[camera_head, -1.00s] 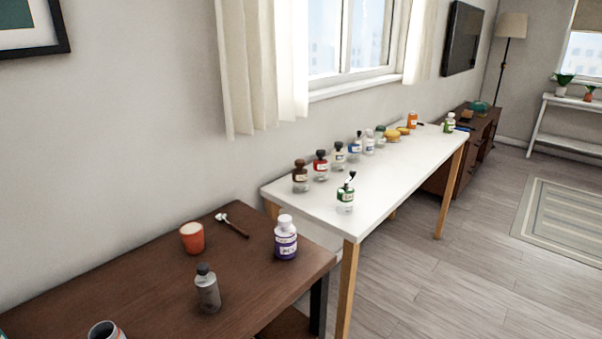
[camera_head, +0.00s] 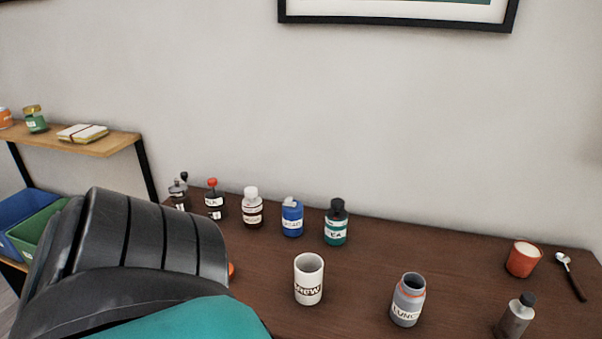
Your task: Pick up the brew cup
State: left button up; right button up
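A white cup (camera_head: 308,279) with dark lettering stands upright on the brown table. Its lettering is only partly readable, ending in something like "EW", so I cannot be sure that it says brew. It has an open top, and nothing touches it. My dark arm with a teal part fills the lower left of the view, left of the cup. Neither gripper shows, so I see no fingers near the cup.
Behind the cup stand a teal-labelled bottle (camera_head: 336,222), a blue bottle (camera_head: 292,217) and a brown bottle (camera_head: 252,208). To the right are a grey "LUNCH"-like jar (camera_head: 407,301), a grey bottle (camera_head: 516,317), an orange cup (camera_head: 523,260) and a spoon (camera_head: 571,276). Bare tabletop (camera_head: 455,262) lies between.

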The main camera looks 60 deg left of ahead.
aim_at(309, 267)
jog(key=j+u, duration=0.15)
jog(key=u, duration=0.25)
jog(key=j+u, duration=0.1)
jog(key=u, duration=0.25)
jog(key=j+u, duration=0.2)
jog(key=u, duration=0.2)
jog(key=j+u, duration=0.15)
jog(key=u, duration=0.2)
jog(key=k+l+z, duration=0.3)
jog(key=k+l, duration=0.1)
jog(key=l, duration=0.05)
